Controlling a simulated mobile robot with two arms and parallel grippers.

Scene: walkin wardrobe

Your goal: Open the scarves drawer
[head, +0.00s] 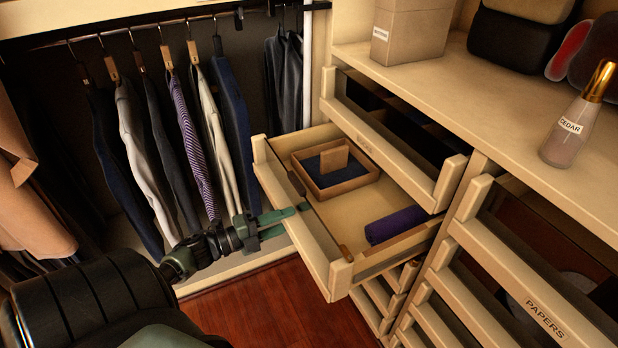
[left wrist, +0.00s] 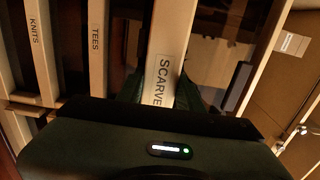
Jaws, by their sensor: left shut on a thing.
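The scarves drawer (head: 318,256) is a pale wooden drawer standing well out from the cabinet in the head view. Inside lie a small wooden tray (head: 350,186) and a rolled purple scarf (head: 396,225). My left gripper (head: 292,212) is shut on the top of the drawer's front. In the left wrist view the front with the label SCARVES, its end cut off, (left wrist: 164,60) stands between my dark fingers (left wrist: 163,88). My right gripper is not in view.
Another drawer (head: 392,160) sits above the scarves drawer. A PAPERS drawer (head: 545,318) is at lower right. A CEDAR bottle (head: 577,125) and boxes stand on the counter. Clothes (head: 185,140) hang at left. Red-brown floor (head: 275,305) shows below the drawer.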

